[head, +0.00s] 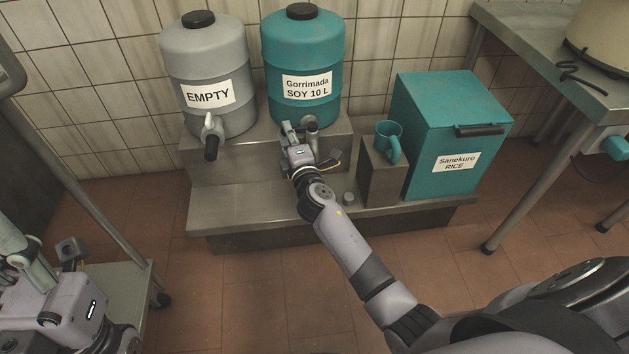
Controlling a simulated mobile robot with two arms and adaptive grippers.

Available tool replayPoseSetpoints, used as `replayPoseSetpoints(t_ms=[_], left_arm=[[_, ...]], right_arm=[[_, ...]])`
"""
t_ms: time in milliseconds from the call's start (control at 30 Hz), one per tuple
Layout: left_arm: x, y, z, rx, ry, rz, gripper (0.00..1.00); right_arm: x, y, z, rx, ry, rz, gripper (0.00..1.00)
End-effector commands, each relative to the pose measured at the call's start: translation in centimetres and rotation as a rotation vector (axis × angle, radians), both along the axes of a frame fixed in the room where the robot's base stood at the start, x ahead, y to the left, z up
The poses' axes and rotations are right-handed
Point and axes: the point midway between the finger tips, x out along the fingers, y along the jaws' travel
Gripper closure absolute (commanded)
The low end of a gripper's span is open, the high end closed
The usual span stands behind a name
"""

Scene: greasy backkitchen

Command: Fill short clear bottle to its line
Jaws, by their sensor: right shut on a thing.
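The teal soy barrel (303,52), labelled "Gorrimada SOY 10 L", stands on the upper step of a metal stand. Its tap (312,123) is at the front, low down, partly covered by my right gripper. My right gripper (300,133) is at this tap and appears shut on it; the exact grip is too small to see. I cannot make out a short clear bottle or its line; my gripper and arm hide the area below the tap. My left gripper (45,252) is at the lower left with its fingers apart, seemingly empty, far from the barrels.
A grey barrel (205,68) labelled "EMPTY" stands left of the soy barrel. A teal mug (389,140) stands on a metal block beside the teal rice bin (452,110). A small grey cylinder (348,198) is on the lower step (230,213). A metal table (540,50) is at right.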

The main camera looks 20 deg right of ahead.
Motion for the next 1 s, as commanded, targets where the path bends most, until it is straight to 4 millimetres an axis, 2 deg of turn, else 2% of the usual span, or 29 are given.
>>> replayPoseSetpoints(t_ms=[267,733,767,1000], left_arm=[[0.2,-0.1,-0.3,0.005,0.008,0.0,0.6],[0.1,-0.1,-0.1,0.01,-0.005,-0.001,0.6],[0.1,-0.1,-0.1,0.01,-0.005,-0.001,0.6],[0.1,-0.1,0.0,0.009,-0.006,-0.002,0.6]], right_arm=[[1.1,-0.2,0.0,-0.001,-0.001,0.001,0.97],[1.4,-0.4,0.1,-0.001,-0.001,-0.001,0.97],[1.4,-0.4,0.1,-0.001,-0.001,-0.001,0.77],[1.3,-0.4,0.0,-0.001,0.0,-0.001,0.61]])
